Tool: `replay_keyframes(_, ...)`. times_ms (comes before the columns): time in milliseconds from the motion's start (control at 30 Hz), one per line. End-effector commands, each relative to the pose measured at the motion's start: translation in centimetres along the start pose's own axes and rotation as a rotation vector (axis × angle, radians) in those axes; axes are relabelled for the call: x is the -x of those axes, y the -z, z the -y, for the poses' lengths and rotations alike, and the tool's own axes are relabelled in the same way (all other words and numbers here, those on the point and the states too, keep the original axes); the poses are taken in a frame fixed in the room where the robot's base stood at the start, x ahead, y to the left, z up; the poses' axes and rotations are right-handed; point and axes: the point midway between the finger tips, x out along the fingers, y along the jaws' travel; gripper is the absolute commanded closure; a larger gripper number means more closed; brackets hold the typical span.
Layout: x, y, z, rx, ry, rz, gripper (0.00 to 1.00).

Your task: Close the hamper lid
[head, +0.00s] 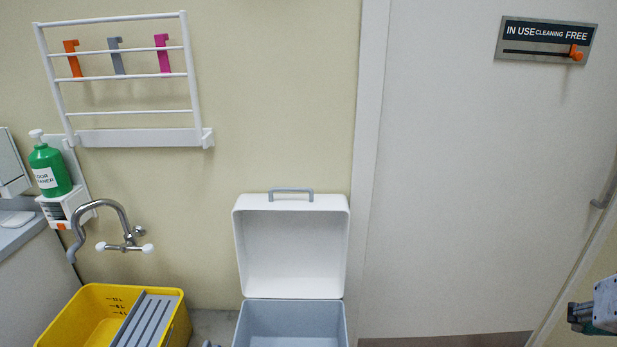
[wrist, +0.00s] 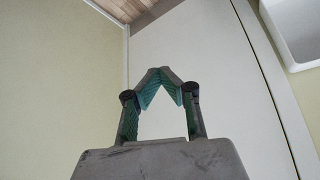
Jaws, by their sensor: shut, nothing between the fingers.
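The hamper (head: 293,322) stands against the wall at the bottom middle of the head view. Its white lid (head: 292,245) is open and stands upright at the back, with a grey handle (head: 290,191) on its top edge. The grey interior of the hamper shows below the lid, cut off by the frame's lower edge. My gripper (wrist: 161,72) is shut and empty in the wrist view, its green-padded fingertips meeting. The hamper does not show in the wrist view. At the head view's right edge, part of my arm shows, well to the right of the hamper.
A yellow bucket (head: 180,325) with a grey wringer stands left of the hamper, below a wall tap (head: 125,240). A green cleaner bottle (head: 48,168) and a white rack (head: 140,137) with hooks are on the wall. A door (head: 470,180) with a slider sign (head: 545,43) is on the right.

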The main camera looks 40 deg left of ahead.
Motion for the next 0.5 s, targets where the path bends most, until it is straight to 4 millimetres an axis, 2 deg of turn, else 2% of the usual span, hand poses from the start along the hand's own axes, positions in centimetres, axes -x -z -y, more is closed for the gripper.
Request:
replay_keyframes(33, 0.3, 2.2, 1.2, 0.017, 0.011, 0.004, 1.0)
replay_keyframes(200, 0.1, 8.0, 5.3, 0.062, 0.044, 0.017, 1.0)
replay_keyframes(367, -0.5, 12.9, 9.9, 0.105, 0.072, 0.03, 1.0)
replay_keyframes(500, -1.4, 16.7, 14.5, 0.143, 0.096, 0.04, 1.0)
